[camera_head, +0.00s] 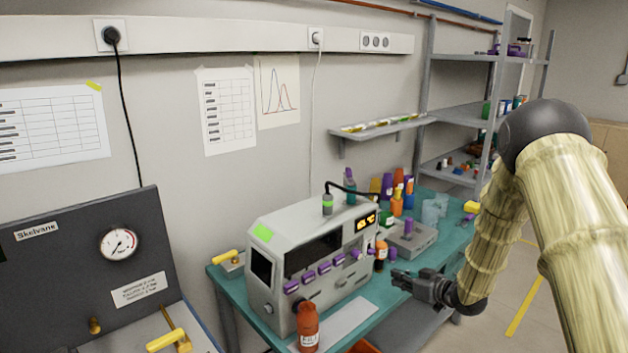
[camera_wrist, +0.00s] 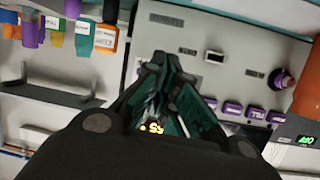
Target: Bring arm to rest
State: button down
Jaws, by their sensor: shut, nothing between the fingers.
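My arm reaches in from the right of the head view, bent at the elbow. My gripper (camera_head: 402,281) is at its end, over the front right part of the teal bench (camera_head: 375,331), just right of the grey particle classifier (camera_head: 285,286). The fingers are together with nothing between them. In the wrist view my gripper (camera_wrist: 165,65) points at the classifier's front panel (camera_wrist: 230,70), which has a row of purple controls. The picture does not settle whether the fingertips touch the panel; they look apart from it in the head view.
A red-brown bottle (camera_head: 307,328) stands at the bench's front edge. Several bottles and clear beakers (camera_head: 432,212) crowd the back, near a grey device (camera_head: 411,238). A metal shelf rack (camera_head: 470,115) stands behind. A dark panel with a gauge (camera_head: 119,244) is at left. Floor shows at right.

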jog(key=s+a+f+m+g+h, duration=0.2)
jog(key=s+f+h, duration=0.1)
jog(key=s+f, duration=0.95)
jog(key=s+a+f+m+g+h, duration=0.2)
jog(key=s+a+f+m+g, duration=0.1)
jog(key=s+f, duration=0.9)
jog(key=s+f+g+h, duration=0.1)
jog(key=s+g, duration=0.2)
jog(key=s, duration=1.2)
jog(key=s+a+f+m+g+h, duration=0.1)
jog(key=s+f+g+h, duration=0.1)
jog(key=s, duration=1.4)
jog(key=shift+a+f+g, duration=0.15)
jog(key=shift+f+g, duration=0.05)
jog(key=shift+g, duration=0.6)
jog(key=shift+s+m, duration=0.15)
jog(key=shift+m, duration=0.15)
dwell(0.5)
